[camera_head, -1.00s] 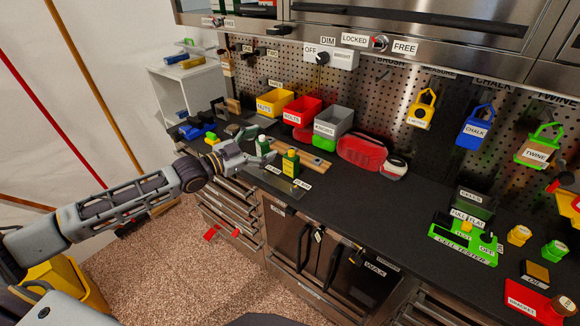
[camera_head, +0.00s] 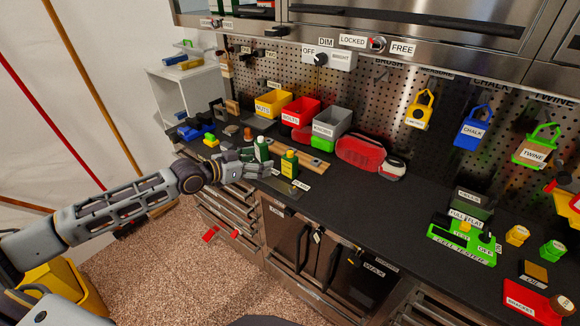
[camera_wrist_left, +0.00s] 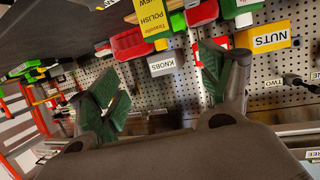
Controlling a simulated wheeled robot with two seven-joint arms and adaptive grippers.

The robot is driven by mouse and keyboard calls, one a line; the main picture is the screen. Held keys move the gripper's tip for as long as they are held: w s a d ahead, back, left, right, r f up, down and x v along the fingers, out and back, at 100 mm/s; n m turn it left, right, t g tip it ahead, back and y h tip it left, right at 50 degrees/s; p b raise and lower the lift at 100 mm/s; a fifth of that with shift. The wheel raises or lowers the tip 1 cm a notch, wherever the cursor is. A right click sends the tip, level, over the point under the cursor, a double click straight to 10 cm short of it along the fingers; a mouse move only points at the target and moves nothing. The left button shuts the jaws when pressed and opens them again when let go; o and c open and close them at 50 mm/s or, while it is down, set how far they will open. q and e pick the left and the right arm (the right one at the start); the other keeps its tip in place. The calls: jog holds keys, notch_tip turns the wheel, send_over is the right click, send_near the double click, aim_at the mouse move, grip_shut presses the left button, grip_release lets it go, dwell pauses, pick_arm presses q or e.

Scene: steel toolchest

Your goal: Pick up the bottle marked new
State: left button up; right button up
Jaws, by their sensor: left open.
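Two green bottles stand upright on the dark bench. The one with the yellow label (camera_head: 289,164) is on the right; the one with a white cap (camera_head: 263,147) is to its left. In the left wrist view, the yellow label reads "POLISH" and "NEW" on the bottle (camera_wrist_left: 151,17) at the top edge. The other bottle (camera_wrist_left: 238,7) is partly visible to its right there. My left gripper (camera_head: 256,163) is open, just left of the bottles and close to the white-capped one. Its green-padded fingers (camera_wrist_left: 163,88) have nothing between them. My right gripper is out of view.
Bins marked nuts (camera_head: 272,104), bolts (camera_head: 301,112) and knobs (camera_head: 332,125) stand behind the bottles. A wooden strip (camera_head: 311,161) lies just behind them. A red case (camera_head: 362,152) sits to the right, with clear bench (camera_head: 400,205) in front of it.

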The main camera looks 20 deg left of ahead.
pick_arm(q)
jog(key=shift+w, duration=0.15)
send_near(288, 156)
jog(key=shift+r+p+x, duration=0.2)
jog(key=shift+x, duration=0.8)
jog(key=shift+r+p+x, duration=0.15)
jog(key=shift+p+x, duration=0.05)
jog(key=shift+x, duration=0.85)
jog(key=shift+w+d+f, duration=0.15)
jog(key=shift+w+d, duration=0.05)
jog(key=shift+w, duration=0.1)
jog(key=shift+w+d, duration=0.1)
jog(key=shift+w, duration=0.05)
jog(key=shift+f+p+x, duration=0.2)
jog(key=shift+p+x, duration=0.3)
jog(key=shift+x, duration=1.95)
